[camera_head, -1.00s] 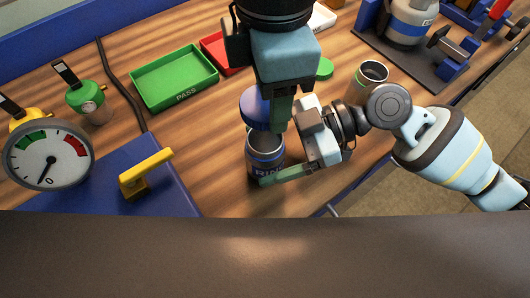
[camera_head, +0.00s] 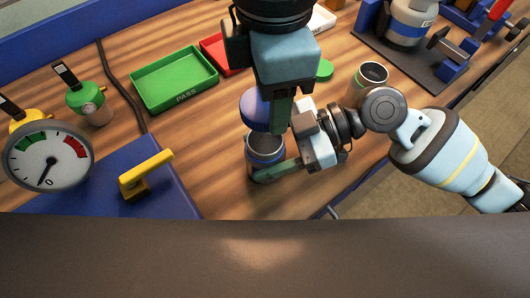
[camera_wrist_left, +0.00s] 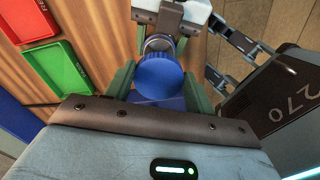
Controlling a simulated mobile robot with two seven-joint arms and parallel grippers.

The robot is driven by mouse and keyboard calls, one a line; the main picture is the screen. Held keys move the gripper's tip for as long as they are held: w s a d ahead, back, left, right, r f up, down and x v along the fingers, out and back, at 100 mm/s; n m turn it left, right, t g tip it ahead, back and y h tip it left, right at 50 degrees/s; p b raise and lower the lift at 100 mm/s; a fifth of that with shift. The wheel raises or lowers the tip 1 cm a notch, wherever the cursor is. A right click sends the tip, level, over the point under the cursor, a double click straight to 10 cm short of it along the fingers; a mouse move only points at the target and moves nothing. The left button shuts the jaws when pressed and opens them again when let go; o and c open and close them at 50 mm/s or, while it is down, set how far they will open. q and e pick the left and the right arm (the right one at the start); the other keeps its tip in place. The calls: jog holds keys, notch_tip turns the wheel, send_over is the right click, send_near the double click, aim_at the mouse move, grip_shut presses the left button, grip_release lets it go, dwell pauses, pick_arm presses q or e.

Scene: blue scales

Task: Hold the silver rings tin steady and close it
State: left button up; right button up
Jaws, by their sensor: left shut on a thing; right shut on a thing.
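The silver rings tin (camera_head: 265,146) stands open at the top near the front edge of the bench, with a dark blue band under its rim. My right gripper (camera_head: 270,168) is shut on its body, with one green finger across the tin's lower front. The blue lid (camera_head: 256,108) is in my left gripper (camera_head: 274,118), above and just behind the tin's mouth, apart from the rim. In the left wrist view the lid (camera_wrist_left: 160,77) sits between both green fingers, and part of the tin's silver rim (camera_wrist_left: 157,43) shows beyond it. The left gripper hides part of the lid.
Another open silver tin (camera_head: 369,78) stands to the right behind my right wrist. A green PASS tray (camera_head: 175,80) and a red tray (camera_head: 216,52) lie behind. A blue block with a yellow handle (camera_head: 146,172) and a gauge (camera_head: 48,156) are at left.

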pick_arm(q)
send_over(265, 155)
jog(key=w, duration=0.3)
jog(key=shift+d+f, duration=0.2)
jog(key=shift+f, duration=1.05)
jog(key=shift+d+f, duration=0.2)
jog(key=shift+f, duration=1.05)
jog(key=shift+f, duration=0.1)
jog(key=shift+f, duration=0.8)
jog(key=shift+f, duration=0.5)
pick_arm(e)
grip_shut()
pick_arm(q)
jog(key=m, duration=0.6)
jog(key=shift+s+m, duration=0.3)
jog(key=shift+m, duration=0.1)
jog(key=o, duration=1)
jog(key=shift+c, duration=0.2)
